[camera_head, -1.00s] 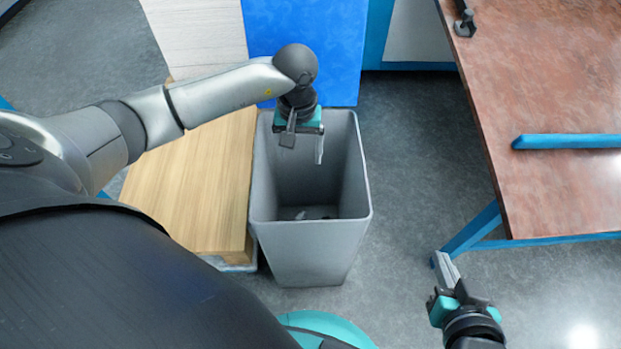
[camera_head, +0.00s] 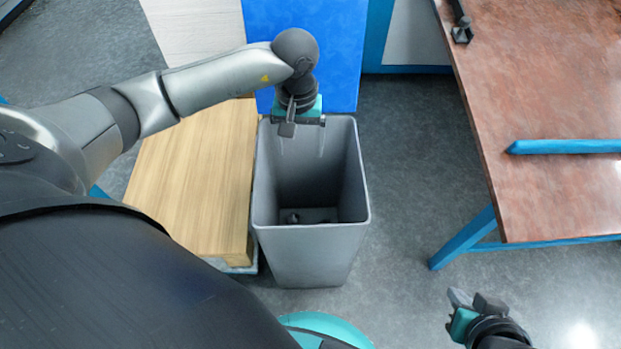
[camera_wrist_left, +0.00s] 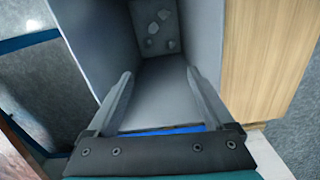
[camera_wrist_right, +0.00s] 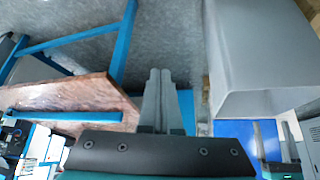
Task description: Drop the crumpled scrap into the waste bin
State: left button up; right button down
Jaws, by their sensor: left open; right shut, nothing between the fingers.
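The grey waste bin (camera_head: 310,250) stands open on the floor in the middle of the head view. My left gripper (camera_head: 302,150) is over the far part of its mouth, pointing down, open and empty. In the left wrist view the fingers (camera_wrist_left: 160,100) are spread, with the bin's inner wall (camera_wrist_left: 165,85) between and beyond them. Several small greyish lumps (camera_wrist_left: 152,43) lie on the bin's floor; I cannot tell which of them is the crumpled scrap. My right gripper (camera_head: 458,300) is at the lower right of the head view, apart from the bin. Its fingers (camera_wrist_right: 157,100) are shut together with nothing between them.
A wooden block (camera_head: 195,180) stands close against the bin's left side. A blue panel (camera_head: 335,40) is behind the bin. A brown-topped table (camera_head: 550,90) with a blue bar (camera_head: 565,146) is at the right. Grey floor (camera_head: 415,150) lies clear between the bin and table.

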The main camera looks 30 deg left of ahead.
pick_arm(q)
notch_tip(320, 180, up, 11)
jog(key=p, duration=0.4)
jog(key=shift+f, duration=0.15)
pick_arm(e)
notch_tip(320, 180, down, 7)
jog(key=s+d+g+h, duration=0.1)
jog(key=s+d+g, duration=0.1)
jog(key=g, duration=0.1)
jog(key=shift+s+r, duration=0.2)
pick_arm(q)
jog(key=shift+s, duration=0.1)
